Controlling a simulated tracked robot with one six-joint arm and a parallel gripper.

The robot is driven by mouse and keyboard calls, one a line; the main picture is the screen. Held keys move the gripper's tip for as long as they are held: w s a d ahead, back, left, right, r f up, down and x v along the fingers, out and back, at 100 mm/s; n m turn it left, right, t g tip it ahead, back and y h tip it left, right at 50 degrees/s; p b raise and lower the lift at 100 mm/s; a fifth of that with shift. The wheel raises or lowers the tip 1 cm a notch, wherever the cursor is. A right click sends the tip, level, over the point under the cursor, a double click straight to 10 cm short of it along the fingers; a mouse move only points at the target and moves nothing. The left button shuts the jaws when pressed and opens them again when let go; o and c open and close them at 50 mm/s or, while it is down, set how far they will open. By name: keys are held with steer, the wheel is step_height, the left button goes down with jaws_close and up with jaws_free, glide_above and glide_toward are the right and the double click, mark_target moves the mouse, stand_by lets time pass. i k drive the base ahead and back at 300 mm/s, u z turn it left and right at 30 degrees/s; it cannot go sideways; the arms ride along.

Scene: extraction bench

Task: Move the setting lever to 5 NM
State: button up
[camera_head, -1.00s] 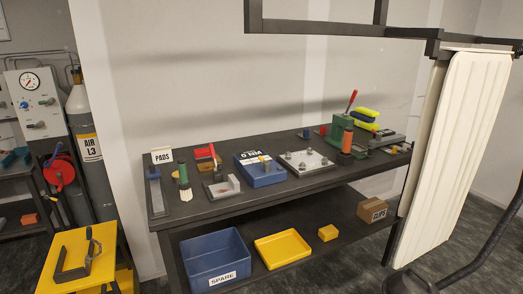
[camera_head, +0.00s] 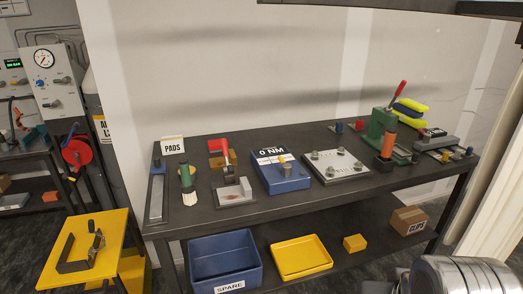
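A blue box (camera_head: 281,177) stands on the dark bench near its middle. A sign reading "0 NM" (camera_head: 270,153) stands at its back, and a brass-coloured knob or post (camera_head: 283,161) sits on top. No lever on this box can be made out clearly at this size. A green press-like device (camera_head: 381,127) stands farther right on the bench, with a red-handled lever (camera_head: 398,93) tilted up to the right. I cannot tell which of these is the setting lever. My gripper is not in view.
The dark bench (camera_head: 225,221) also bears a steel plate (camera_head: 336,166), a grey block (camera_head: 235,192), and a PADS sign (camera_head: 173,145). Below are a blue SPARE bin (camera_head: 225,288) and a yellow tray (camera_head: 300,271). A ridged metal cylinder (camera_head: 465,275) fills the lower right corner.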

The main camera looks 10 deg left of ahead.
mark_target(287, 168)
steer(key=u, duration=0.35)
steer(key=i, duration=0.7)
steer(key=u, duration=0.7)
steer(key=i, duration=0.7)
steer(key=u, duration=0.3)
